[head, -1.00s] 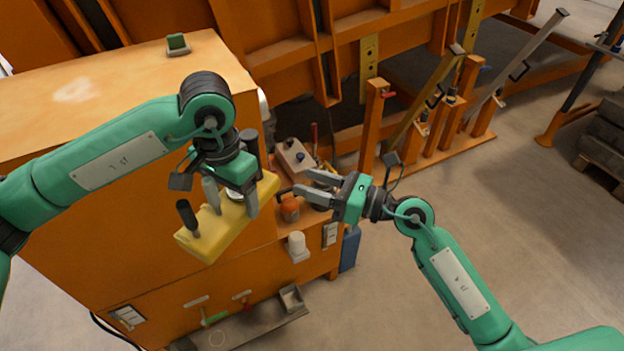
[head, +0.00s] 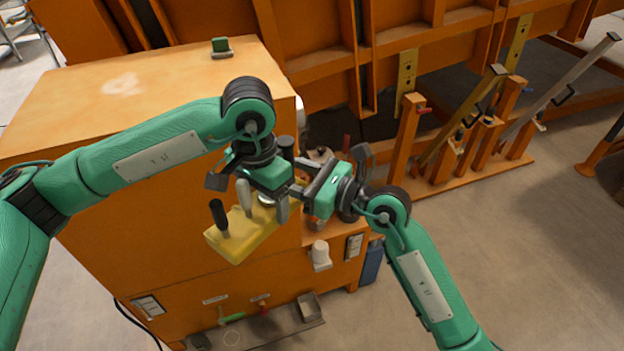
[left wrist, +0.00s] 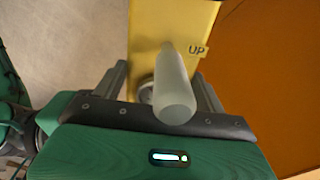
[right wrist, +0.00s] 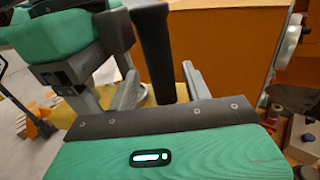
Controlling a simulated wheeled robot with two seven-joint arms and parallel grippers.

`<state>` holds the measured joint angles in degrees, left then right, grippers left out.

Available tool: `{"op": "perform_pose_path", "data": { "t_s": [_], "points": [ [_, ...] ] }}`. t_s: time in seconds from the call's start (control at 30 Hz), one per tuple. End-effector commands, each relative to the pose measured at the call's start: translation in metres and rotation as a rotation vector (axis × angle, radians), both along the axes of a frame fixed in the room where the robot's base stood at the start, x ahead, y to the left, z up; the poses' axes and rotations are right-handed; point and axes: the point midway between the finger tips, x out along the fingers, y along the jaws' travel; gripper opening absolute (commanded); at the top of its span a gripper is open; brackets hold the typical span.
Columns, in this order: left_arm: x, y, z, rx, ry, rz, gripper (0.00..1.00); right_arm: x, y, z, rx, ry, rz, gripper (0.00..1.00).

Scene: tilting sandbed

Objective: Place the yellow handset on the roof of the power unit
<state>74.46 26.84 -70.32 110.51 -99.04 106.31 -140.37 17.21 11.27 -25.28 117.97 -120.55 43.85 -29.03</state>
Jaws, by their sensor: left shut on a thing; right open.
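The yellow handset (head: 238,241) is a long block with upright levers and hangs tilted in front of the power unit's orange side. My left gripper (head: 263,200) is shut on its middle. In the left wrist view, the handset (left wrist: 148,25) bears an "UP" label, with a grey lever between my fingers (left wrist: 160,90). My right gripper (head: 298,180) is open at the handset's right end. In the right wrist view, a black lever (right wrist: 152,50) stands between its fingers (right wrist: 160,85); contact is unclear. The power unit's roof (head: 180,85) is at upper left, above the handset.
A small green-topped item (head: 221,47) sits at the roof's far edge. Most of the roof is bare. A lower ledge with small fittings lies behind my right gripper. A white fitting (head: 320,255) juts from the front, above a tool tray (head: 265,325). Orange posts stand right.

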Motion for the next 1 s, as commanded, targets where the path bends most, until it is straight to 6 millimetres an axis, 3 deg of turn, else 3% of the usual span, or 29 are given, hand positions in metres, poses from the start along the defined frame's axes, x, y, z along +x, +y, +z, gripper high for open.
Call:
{"op": "perform_pose_path", "data": {
  "t_s": [0.17,0.47,0.7,0.77,0.8,0.9,1.0],
  "points": [
    [0.0002,-0.0001,0.0006,-0.001,-0.001,0.000,0.38,0.0054,0.0102,0.0005,0.001,0.000,0.001,0.49],
    [0.0002,-0.0001,0.0006,-0.001,-0.001,0.000,0.38,0.0060,0.0112,0.0002,0.000,0.000,0.001,0.47],
    [0.0004,-0.0001,0.0007,-0.001,-0.002,0.001,0.38,0.0055,0.0114,0.0002,0.000,0.000,0.002,0.00],
    [0.0007,-0.0002,0.0007,-0.001,-0.002,0.001,0.38,0.0052,0.0116,0.0003,0.000,0.001,0.003,0.00],
    [0.0007,-0.0001,0.0009,-0.001,-0.002,0.001,0.80,0.0049,0.0118,0.0013,0.002,0.000,0.003,0.00],
    [0.0006,-0.0001,0.0007,-0.001,-0.002,0.001,0.98,0.0051,0.0117,0.0012,0.002,0.000,0.003,0.00],
    [0.0004,0.0000,0.0005,-0.001,-0.001,0.001,0.98,0.0054,0.0114,0.0011,0.002,0.000,0.002,0.00]
  ]
}}
